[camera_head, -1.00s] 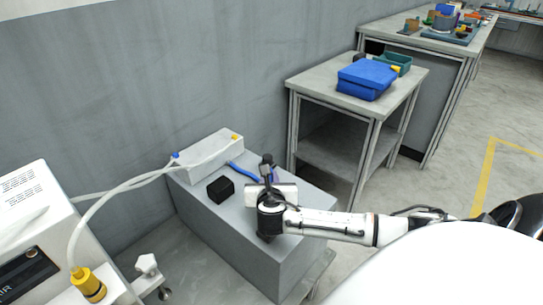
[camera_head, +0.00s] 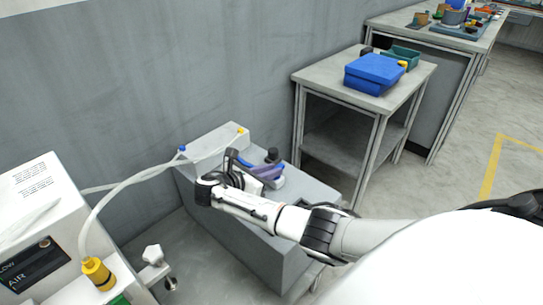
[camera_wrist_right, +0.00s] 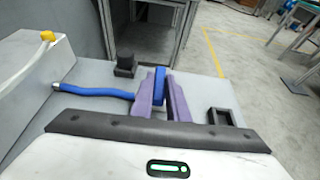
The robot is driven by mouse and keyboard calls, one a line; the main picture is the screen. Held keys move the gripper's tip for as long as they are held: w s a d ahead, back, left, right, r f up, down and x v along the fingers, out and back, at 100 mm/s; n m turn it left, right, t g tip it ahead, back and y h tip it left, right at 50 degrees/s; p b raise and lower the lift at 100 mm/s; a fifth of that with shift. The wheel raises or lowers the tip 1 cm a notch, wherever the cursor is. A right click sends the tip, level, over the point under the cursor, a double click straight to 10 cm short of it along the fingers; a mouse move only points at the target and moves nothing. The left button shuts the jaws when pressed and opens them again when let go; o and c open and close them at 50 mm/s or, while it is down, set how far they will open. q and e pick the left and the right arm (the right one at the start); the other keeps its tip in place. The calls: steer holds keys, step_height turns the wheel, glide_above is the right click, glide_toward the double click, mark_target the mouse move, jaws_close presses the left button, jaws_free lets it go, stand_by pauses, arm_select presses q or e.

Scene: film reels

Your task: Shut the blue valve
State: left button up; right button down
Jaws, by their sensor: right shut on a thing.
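The blue valve handle (camera_wrist_right: 103,92) is a curved blue lever with a silvery end at its left. It lies over the grey block in the right wrist view. Its right end stands up between the two purple fingers of my right gripper (camera_wrist_right: 160,88), which is shut on it. In the head view my right gripper (camera_head: 267,173) is over the top of the grey block, and my wrist hides most of the handle. My left gripper is not in view.
The grey block (camera_head: 265,248) stands by the wall, with a white box (camera_head: 218,147) carrying blue and yellow fittings. A black block (camera_wrist_right: 126,65) and a black square frame (camera_wrist_right: 221,117) are near the fingers. A table with a blue case (camera_head: 374,72) stands behind.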

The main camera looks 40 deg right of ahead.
stand_by(0.5)
steer(key=c, duration=1.8)
jaws_free()
steer(key=shift+o, duration=0.4)
steer(key=w+p+v, duration=0.1)
steer(key=v, duration=0.9)
steer(key=shift+s+p, duration=0.3)
steer(key=shift+p, duration=0.05)
steer(key=shift+a, duration=0.1)
